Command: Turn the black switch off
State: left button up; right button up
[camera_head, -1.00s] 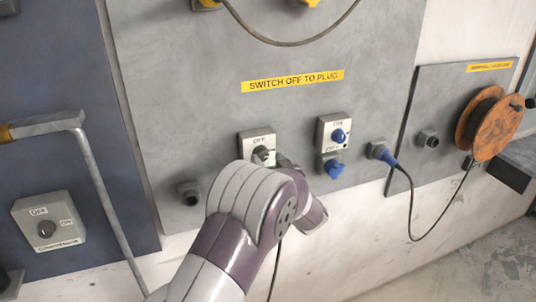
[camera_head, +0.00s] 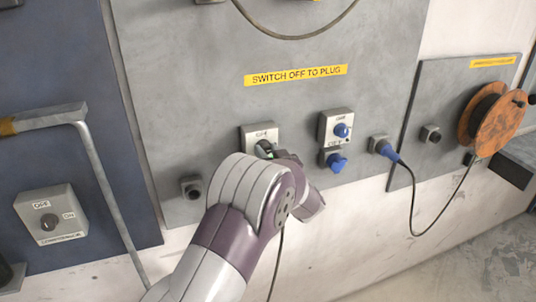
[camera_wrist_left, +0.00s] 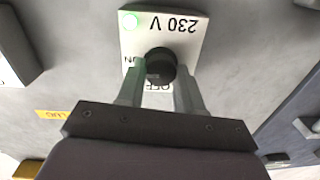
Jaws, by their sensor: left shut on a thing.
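The black switch is a round black knob (camera_wrist_left: 160,62) on a pale plate marked 230 V, ON and OFF. Which mark the knob points to is not clear. In the head view the switch box (camera_head: 250,132) is partly hidden behind my left gripper (camera_head: 267,152) and wrist. My right gripper is not in view.
To the right is a box with a blue knob (camera_head: 341,130) and a blue plug (camera_head: 336,161) below. A cabled blue plug (camera_head: 387,149) sits farther right, near an orange reel (camera_head: 497,130). A bare socket (camera_head: 191,187) is to the left, beside a grey pipe (camera_head: 105,190).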

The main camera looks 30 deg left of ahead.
pick_arm(q)
jog(key=shift+f+n+b, duration=0.2)
jog(key=shift+n+b, duration=0.4)
jog(key=shift+b, duration=0.05)
jog(key=n+b, duration=1.1)
jog(key=shift+s+a+f+n+h, duration=0.1)
jog(key=shift+n+h, duration=0.2)
jog(key=n+b, duration=0.2)
jog(key=b, duration=0.1)
jog(key=shift+n, duration=0.3)
jog(key=shift+r+n+b, duration=0.2)
jog(key=shift+n+b, duration=0.3)
jog(key=shift+n, duration=0.2)
jog(key=shift+r, duration=0.1)
jog(key=o, duration=1)
jog(key=shift+o, duration=0.2)
